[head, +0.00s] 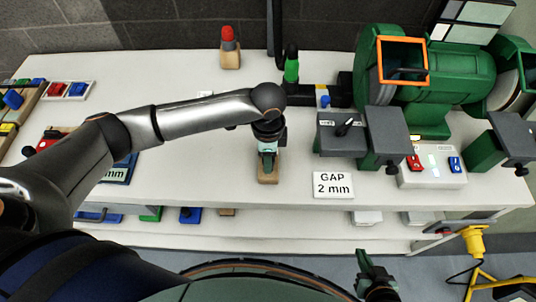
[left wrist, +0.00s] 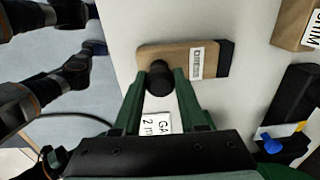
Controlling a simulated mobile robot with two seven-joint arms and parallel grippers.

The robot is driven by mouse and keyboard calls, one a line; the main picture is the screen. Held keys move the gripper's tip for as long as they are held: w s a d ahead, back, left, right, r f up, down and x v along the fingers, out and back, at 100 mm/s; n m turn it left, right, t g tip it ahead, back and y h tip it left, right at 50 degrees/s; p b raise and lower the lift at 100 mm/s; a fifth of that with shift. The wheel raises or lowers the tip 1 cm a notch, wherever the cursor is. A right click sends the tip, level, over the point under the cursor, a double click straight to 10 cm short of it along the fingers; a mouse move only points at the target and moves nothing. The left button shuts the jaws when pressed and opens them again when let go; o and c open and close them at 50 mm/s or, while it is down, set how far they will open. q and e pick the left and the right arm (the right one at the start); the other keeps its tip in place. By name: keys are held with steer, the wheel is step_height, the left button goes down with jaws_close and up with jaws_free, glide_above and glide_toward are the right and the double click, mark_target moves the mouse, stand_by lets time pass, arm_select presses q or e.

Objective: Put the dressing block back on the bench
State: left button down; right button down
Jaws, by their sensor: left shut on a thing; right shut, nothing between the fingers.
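The dressing block (head: 268,180) is a tan block at the front middle of the white bench (head: 225,175), left of the GAP 2 mm card. In the left wrist view the block (left wrist: 185,57) shows a dark end, a white label and a black round knob. My left gripper (head: 267,152) points down over it; in the left wrist view its fingers (left wrist: 163,85) are shut on the knob. I cannot tell whether the block touches the bench top. My right gripper (head: 373,265) is shut and empty, low in front of the bench.
A green bench grinder (head: 440,85) with grey rests fills the right. The GAP 2 mm card (head: 333,185) and a switch box (head: 432,168) stand near the front edge. A red-topped wooden piece (head: 230,50) stands behind. Bench top left of the block is mostly clear.

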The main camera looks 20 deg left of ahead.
arm_select(q)
steer(key=shift+f, duration=0.25)
stand_by(0.5)
steer(key=shift+c, duration=1.9)
jaws_free()
step_height(320, 180, up, 12)
steer(key=shift+s+r, duration=0.15)
steer(key=shift+r, duration=0.1)
steer(key=shift+d, duration=0.1)
